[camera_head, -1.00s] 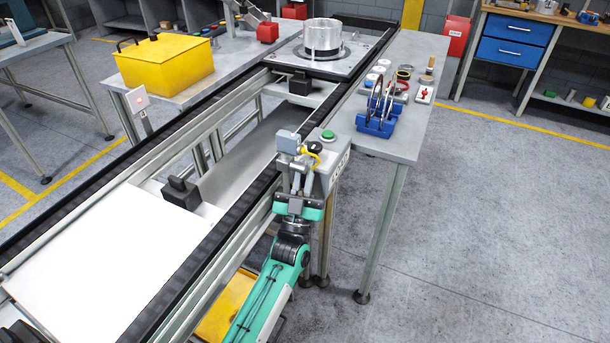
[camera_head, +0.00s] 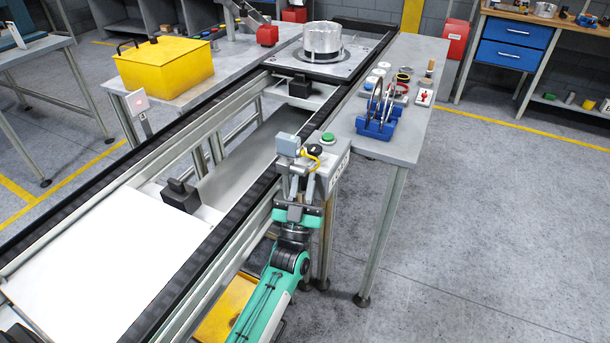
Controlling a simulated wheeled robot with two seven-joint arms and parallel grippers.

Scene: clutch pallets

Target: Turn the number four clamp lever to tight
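The box carries a green button (camera_head: 328,138) and a black knob with a yellow ring (camera_head: 314,150). A light blue-grey block (camera_head: 288,144) shows just beyond the fingers. I cannot make out a lever marked number four. A metal cylinder (camera_head: 322,40) stands on a pallet plate (camera_head: 342,71) at the conveyor's far end. My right gripper is not in view.
The right-hand bench (camera_head: 408,145) holds a blue rack (camera_head: 377,126), several small round parts and a red-and-white item (camera_head: 424,97). A yellow lidded box (camera_head: 166,68) stands on the left bench. A black stop block (camera_head: 181,196) is on the conveyor. The floor at right is clear.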

